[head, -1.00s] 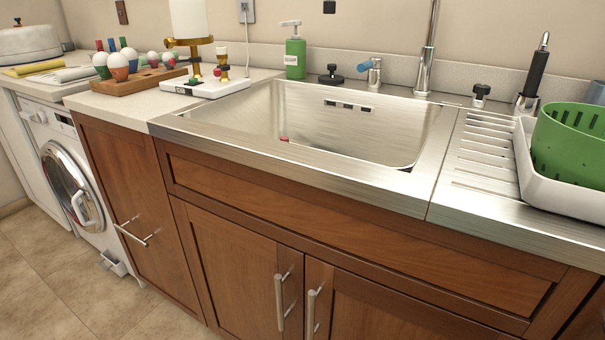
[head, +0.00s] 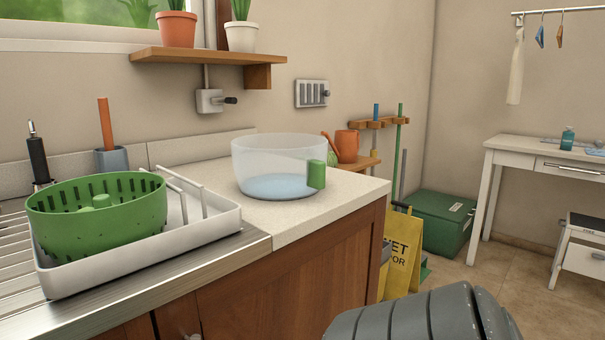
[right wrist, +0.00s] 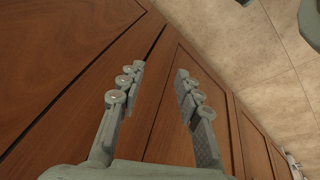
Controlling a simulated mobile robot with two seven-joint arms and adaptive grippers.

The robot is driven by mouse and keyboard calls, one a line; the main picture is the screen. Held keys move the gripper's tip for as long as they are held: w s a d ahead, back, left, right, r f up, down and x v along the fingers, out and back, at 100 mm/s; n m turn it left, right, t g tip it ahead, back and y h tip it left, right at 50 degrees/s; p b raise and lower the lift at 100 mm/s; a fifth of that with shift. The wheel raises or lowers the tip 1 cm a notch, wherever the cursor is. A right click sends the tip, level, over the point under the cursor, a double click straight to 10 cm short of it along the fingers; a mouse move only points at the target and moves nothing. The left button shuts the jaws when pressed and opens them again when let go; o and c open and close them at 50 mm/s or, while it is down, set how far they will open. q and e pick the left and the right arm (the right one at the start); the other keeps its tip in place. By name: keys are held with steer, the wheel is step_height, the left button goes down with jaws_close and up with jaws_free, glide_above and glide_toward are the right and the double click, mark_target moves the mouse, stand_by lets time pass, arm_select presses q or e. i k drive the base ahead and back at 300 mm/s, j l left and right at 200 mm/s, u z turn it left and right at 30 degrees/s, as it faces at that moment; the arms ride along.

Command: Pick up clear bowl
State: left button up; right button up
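The clear bowl (head: 272,160) stands upright on the pale countertop, right of the dish tray in the head view. It has a bluish bottom and a green block (head: 316,174) at its right side; I cannot tell if the block is attached. My right gripper (right wrist: 160,85) shows in the right wrist view with its fingers apart and nothing between them. It is in front of the brown cabinet doors. The bowl is not in the right wrist view. A grey part of my arm shows at the bottom of the head view. My left gripper is not in view.
A white dish tray (head: 160,258) holding a green colander (head: 95,222) stands left of the bowl. A shelf (head: 205,57) with two potted plants is above. A yellow floor sign (head: 401,262) and a green box (head: 442,222) stand on the floor right of the counter.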

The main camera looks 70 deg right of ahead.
mark_target(270, 168)
steer(key=z, duration=2.05)
steer(key=l+u, duration=0.1)
steer(key=u, duration=0.95)
steer(key=l+u, duration=0.5)
steer(key=k+l+u, duration=0.15)
steer(key=l+u, duration=0.35)
steer(key=k+l+u, duration=0.1)
steer(key=l, duration=0.3)
steer(key=k+l+u, duration=0.1)
steer(key=l, duration=0.25)
steer(key=k+l, duration=0.25)
steer(key=l, duration=0.15)
steer(key=u, duration=0.05)
